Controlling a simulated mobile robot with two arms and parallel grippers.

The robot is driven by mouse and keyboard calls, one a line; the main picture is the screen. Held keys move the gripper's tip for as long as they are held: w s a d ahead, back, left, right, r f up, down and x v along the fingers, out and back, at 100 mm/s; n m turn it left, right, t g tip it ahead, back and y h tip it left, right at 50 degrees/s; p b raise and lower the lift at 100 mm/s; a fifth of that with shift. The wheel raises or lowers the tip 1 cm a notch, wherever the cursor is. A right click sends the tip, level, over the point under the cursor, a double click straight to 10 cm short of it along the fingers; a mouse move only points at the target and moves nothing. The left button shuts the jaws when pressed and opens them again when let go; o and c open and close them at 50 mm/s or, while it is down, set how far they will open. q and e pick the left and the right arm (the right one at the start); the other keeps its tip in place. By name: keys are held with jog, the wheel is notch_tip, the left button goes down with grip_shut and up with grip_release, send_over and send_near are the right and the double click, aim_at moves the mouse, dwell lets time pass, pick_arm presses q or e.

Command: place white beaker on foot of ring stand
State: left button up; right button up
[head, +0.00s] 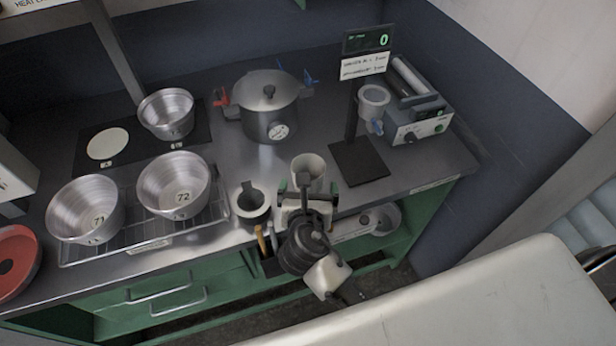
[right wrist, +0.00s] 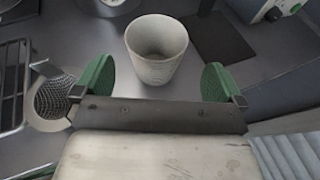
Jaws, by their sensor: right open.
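The white beaker (head: 309,168) stands upright on the steel bench, at the far side of my right gripper. In the right wrist view the beaker (right wrist: 156,50) is just beyond and between the two green finger pads. My right gripper (head: 308,188) is open, and no contact with the beaker shows. The gripper (right wrist: 160,82) has nothing between its pads. The ring stand has a flat black foot (head: 361,163) to the right of the beaker, and a dark post rises from its back. The foot (right wrist: 217,42) is bare. My left gripper is not in view.
A dark mesh cup (head: 250,204) stands left of the beaker. Pans 71 (head: 75,210) and 72 (head: 160,190) sit on a wire rack. A lidded pot with gauge (head: 268,105) stands behind. A grey device (head: 418,122) and a small pale container (head: 374,98) stand right.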

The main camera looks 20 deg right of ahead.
aim_at(309, 159)
jog(key=shift+w+n, duration=0.3)
jog(key=x, duration=0.2)
jog(key=p+x, duration=0.1)
jog(key=x, duration=0.3)
jog(key=shift+w+a+r+p, duration=0.1)
jog(key=shift+w+r+p, duration=0.2)
jog(key=shift+p, duration=0.05)
jog(key=shift+w+f, duration=0.2)
jog(key=shift+w, duration=0.1)
jog(key=shift+c, duration=0.2)
